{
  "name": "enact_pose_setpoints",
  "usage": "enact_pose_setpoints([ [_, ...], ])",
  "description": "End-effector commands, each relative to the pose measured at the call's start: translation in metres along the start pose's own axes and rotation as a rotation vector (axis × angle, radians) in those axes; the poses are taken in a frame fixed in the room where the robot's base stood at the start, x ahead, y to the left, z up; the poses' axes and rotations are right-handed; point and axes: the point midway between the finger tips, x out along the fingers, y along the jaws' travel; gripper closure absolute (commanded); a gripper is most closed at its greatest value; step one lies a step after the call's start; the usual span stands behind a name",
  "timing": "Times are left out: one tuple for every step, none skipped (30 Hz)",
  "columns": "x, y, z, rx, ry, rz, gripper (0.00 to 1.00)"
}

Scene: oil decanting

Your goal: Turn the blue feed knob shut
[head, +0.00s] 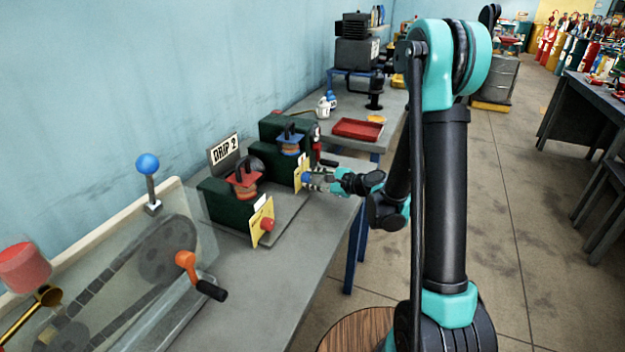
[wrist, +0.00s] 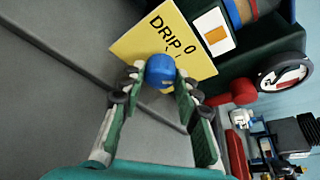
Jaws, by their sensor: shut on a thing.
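The blue feed knob (wrist: 160,71) sticks out from a yellow plate (wrist: 145,45) marked "DRIP 0" in the wrist view. In the head view the blue knob (head: 306,177) shows as a small patch in front of its yellow plate (head: 299,172), on the farther dark green unit (head: 271,128). My gripper (wrist: 160,76) has one finger on each side of the knob and is shut on it. It also shows in the head view (head: 313,178), reaching in from the right. The fingertips partly hide the knob's sides.
A nearer green unit (head: 213,198) carries a red knob (head: 267,224) on a yellow plate. A red tray (head: 358,128) lies farther back.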

Motion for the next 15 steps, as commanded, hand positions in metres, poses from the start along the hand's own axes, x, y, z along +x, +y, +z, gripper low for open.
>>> enact_pose_setpoints([
  [0.0001, 0.0003, 0.0001, -0.005, 0.0, -0.002, 0.97],
  [0.0001, 0.0003, 0.0001, -0.007, 0.0, -0.002, 0.97],
  [0.0001, 0.0002, 0.0001, -0.009, 0.0, -0.003, 0.97],
  [0.0001, 0.0002, 0.0001, -0.011, 0.0, -0.004, 0.97],
  [0.0001, 0.0002, 0.0001, -0.011, 0.0, -0.004, 0.97],
  [0.0001, 0.0002, 0.0001, -0.012, 0.0, -0.004, 0.97],
  [0.0002, 0.0002, 0.0001, -0.012, 0.0, -0.004, 0.97],
  [0.0002, 0.0002, 0.0001, -0.012, 0.0, -0.004, 0.97],
  [0.0002, 0.0002, 0.0001, -0.011, 0.0, -0.004, 0.97],
  [0.0002, 0.0002, 0.0001, -0.011, 0.0, -0.004, 0.97],
  [0.0002, 0.0002, 0.0001, -0.011, 0.0, -0.004, 0.97],
  [0.0002, 0.0002, 0.0001, -0.011, 0.0, -0.004, 0.97],
  [0.0002, 0.0002, 0.0001, -0.011, 0.0, -0.004, 0.97],
  [0.0002, 0.0002, 0.0001, -0.011, 0.0, -0.004, 0.97],
  [0.0002, 0.0002, 0.0001, -0.011, 0.0, -0.004, 0.63],
])
